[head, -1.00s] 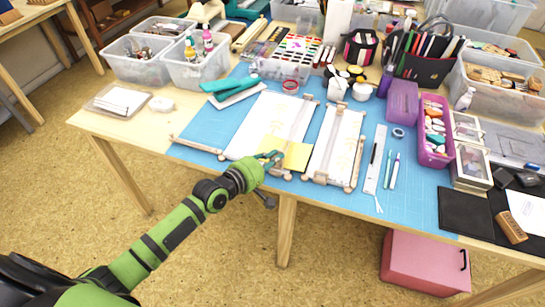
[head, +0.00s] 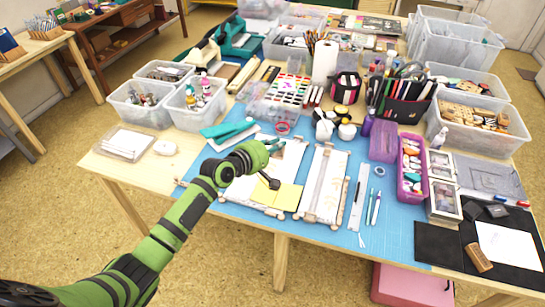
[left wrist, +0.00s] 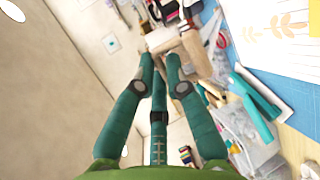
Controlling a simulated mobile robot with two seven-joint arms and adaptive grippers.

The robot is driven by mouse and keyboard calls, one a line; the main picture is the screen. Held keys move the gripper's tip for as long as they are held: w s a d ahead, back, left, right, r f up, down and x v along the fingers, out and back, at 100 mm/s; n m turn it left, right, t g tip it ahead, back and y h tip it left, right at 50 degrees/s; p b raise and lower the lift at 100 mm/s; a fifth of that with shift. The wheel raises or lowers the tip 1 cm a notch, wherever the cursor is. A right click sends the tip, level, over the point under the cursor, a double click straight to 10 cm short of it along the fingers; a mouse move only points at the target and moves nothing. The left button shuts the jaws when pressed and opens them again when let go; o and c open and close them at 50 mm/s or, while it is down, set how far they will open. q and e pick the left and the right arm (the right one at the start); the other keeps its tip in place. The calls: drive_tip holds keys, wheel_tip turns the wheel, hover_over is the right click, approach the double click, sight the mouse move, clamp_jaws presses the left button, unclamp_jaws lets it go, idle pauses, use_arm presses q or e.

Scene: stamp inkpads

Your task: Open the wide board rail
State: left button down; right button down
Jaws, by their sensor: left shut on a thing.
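The wide board (head: 245,188) lies on the blue mat, with pale paper and a yellow sheet (head: 288,196) at its front. My left gripper (head: 277,146) is above the board's far part, and my arm covers much of the board. In the left wrist view, the teal fingers (left wrist: 160,52) are closed on a pale beige piece, the wide board rail (left wrist: 162,40), which looks lifted off the board. Leaf prints show on the paper (left wrist: 270,38) there. The narrower board (head: 323,185) lies to the right. My right gripper is not in view.
A teal stapler-like tool (head: 228,130) lies behind the wide board, near clear bins (head: 198,103). A ruler (head: 357,195) and pens lie right of the narrower board. A purple tray (head: 412,170) stands farther right.

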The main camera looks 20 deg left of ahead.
use_arm(q)
drive_tip(key=shift+w+r, duration=0.55)
drive_tip(key=shift+r, duration=0.05)
drive_tip(key=c, duration=1.5)
unclamp_jaws()
drive_tip(key=shift+f, duration=0.1)
drive_tip(key=v, duration=1.2)
